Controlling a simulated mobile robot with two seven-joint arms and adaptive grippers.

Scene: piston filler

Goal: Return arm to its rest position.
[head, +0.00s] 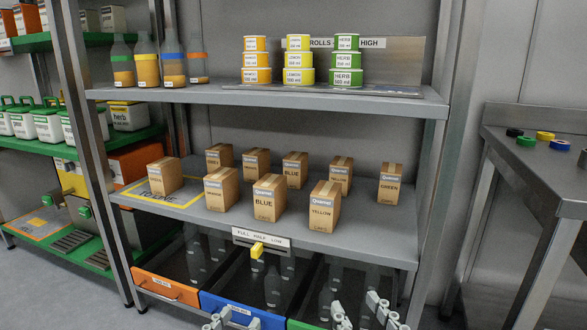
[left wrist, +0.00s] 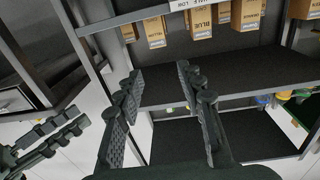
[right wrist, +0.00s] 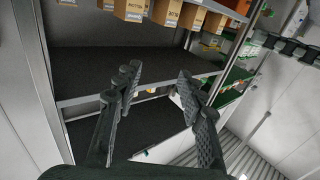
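My left gripper (head: 236,319) shows at the bottom edge of the head view, in front of the blue-fronted drawer (head: 242,311). In the left wrist view its two fingers (left wrist: 158,82) stand apart with nothing between them. My right gripper (head: 362,314) is at the bottom edge of the head view, further right, in front of the rack's lower level. In the right wrist view its fingers (right wrist: 157,78) are also spread and empty. Both grippers appear clear of the rack. Most of both arms is out of the head view.
The rack's middle shelf (head: 375,240) holds several cardboard boxes; its top shelf (head: 210,95) holds bottles and stacked tubs. Dark bottles stand below. A metal table (head: 555,165) with coloured rolls stands right.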

